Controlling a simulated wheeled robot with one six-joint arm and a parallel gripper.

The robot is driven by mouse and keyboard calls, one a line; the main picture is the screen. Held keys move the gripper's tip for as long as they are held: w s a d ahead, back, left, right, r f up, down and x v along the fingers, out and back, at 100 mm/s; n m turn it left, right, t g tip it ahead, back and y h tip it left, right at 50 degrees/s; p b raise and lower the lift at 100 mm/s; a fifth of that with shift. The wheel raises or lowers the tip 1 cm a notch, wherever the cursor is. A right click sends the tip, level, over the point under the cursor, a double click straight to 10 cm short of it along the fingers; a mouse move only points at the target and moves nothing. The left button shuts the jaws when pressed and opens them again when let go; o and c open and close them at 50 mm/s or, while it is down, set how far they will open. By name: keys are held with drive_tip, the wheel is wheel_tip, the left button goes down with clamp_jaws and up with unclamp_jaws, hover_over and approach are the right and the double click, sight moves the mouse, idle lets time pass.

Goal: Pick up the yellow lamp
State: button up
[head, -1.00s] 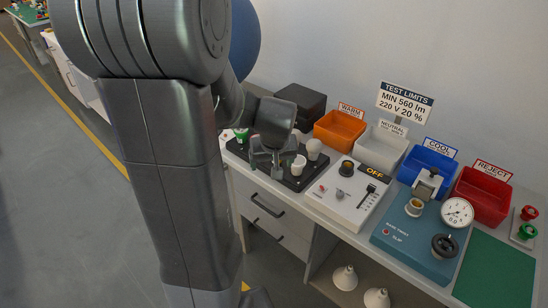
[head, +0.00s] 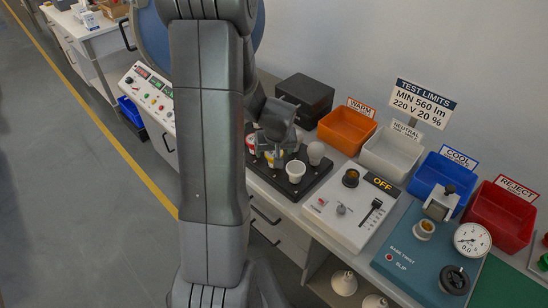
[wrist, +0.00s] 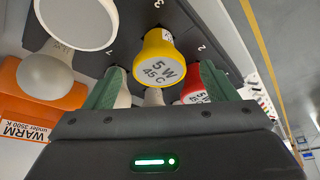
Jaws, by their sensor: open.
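The yellow lamp (wrist: 160,58), marked "5 W 45 C", sits in the dark rack (wrist: 97,58) in the wrist view. In the head view the yellow lamp (head: 274,160) is partly hidden by my gripper (head: 274,142). My gripper is open, and in the wrist view its green fingers (wrist: 162,68) stand on either side of the yellow lamp with a gap at each side. It looks apart from both fingers.
A red lamp (wrist: 195,90) is close to the right finger. White lamps (head: 295,171) (head: 316,152) share the rack. The orange bin (head: 346,131), white bin (head: 391,154) and tester panel (head: 351,206) lie to the right.

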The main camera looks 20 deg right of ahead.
sight(274, 153)
drive_tip(key=shift+x, duration=1.6)
drive_tip(key=shift+w+d, duration=0.1)
drive_tip(key=shift+r, duration=0.1)
drive_tip(key=c, duration=1.1)
